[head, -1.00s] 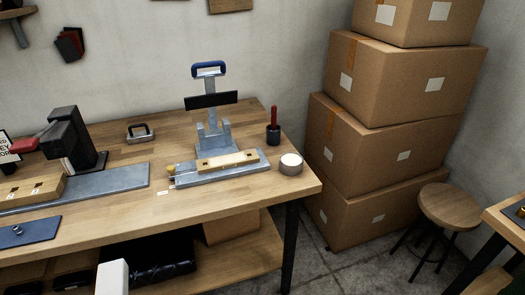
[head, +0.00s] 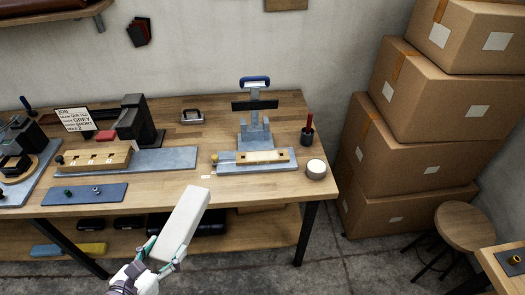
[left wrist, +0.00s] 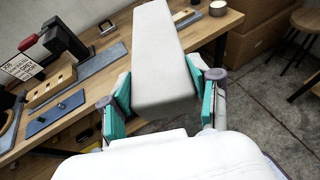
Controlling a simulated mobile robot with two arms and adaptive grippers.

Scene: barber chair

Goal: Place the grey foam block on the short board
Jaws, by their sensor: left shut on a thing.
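My left gripper (head: 164,252) is shut on a long, pale grey-white foam block (head: 183,222), which points up and away over the floor in front of the bench. In the left wrist view the block (left wrist: 160,50) sits between the two teal finger pads (left wrist: 162,95). The short wooden board (head: 268,157) lies on a metal base of the blue-handled press, at the right of the bench. A longer wooden board (head: 92,159) lies at the left. The block is apart from both boards. My right gripper is not in view.
The workbench (head: 225,192) carries a black clamp (head: 136,121), a job card (head: 75,120), a red-handled tool in a cup (head: 307,134) and a round white tin (head: 316,169). Blue and yellow blocks (head: 92,249) lie on the lower shelf. Stacked cartons (head: 410,160) stand at right.

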